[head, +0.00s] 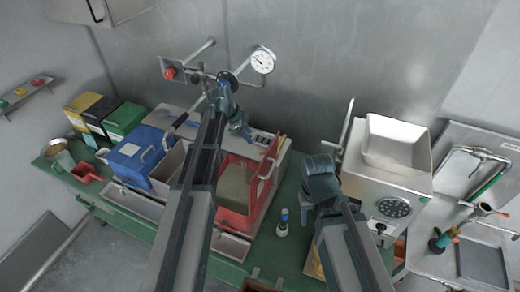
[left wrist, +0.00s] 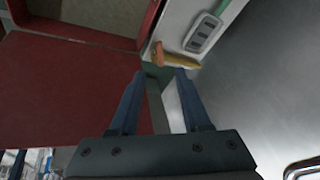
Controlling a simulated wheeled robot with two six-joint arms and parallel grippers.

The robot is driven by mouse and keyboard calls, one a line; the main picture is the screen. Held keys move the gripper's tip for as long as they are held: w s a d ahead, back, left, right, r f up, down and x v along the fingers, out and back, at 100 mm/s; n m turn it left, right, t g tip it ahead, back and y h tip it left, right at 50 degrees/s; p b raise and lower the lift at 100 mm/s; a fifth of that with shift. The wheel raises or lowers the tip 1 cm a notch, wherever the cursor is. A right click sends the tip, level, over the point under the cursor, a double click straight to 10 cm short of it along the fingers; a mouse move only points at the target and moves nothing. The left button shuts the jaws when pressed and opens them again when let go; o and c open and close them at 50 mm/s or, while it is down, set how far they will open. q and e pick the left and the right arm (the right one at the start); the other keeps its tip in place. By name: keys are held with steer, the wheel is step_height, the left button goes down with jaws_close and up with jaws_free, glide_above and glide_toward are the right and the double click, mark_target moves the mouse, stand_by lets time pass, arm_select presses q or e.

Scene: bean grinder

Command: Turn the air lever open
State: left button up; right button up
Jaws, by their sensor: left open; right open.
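A pipe with a round white gauge (head: 262,60) and a black round knob (head: 228,79) is mounted on the back wall. A box with a red knob (head: 170,73) is to its left. I cannot tell for sure which part is the air lever. A yellow-orange handle-like piece (left wrist: 176,59) shows just beyond my left fingertips in the left wrist view. My left gripper (head: 241,130) is over the bench machine, below the gauge; in the left wrist view its fingers (left wrist: 166,76) are apart with nothing held between them. My right gripper (head: 304,214) hangs at the right, beside a small bottle, open.
A red open bin (head: 238,189) stands below my left gripper. A blue bin (head: 138,154) and a green box (head: 123,121) stand to the left. A small bottle (head: 283,222) is on the green bench. A white grinder (head: 384,180) with a hopper stands at right.

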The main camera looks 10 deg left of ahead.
arm_select(q)
steer(key=b, duration=1.3)
glide_toward(261, 154)
steer(key=x, duration=0.8)
steer(key=shift+w+d+r, duration=0.1)
steer(key=shift+w+d, duration=0.15)
steer(key=shift+p, duration=0.3)
steer(key=shift+r, duration=0.1)
steer(key=shift+c, duration=0.3)
jaws_close()
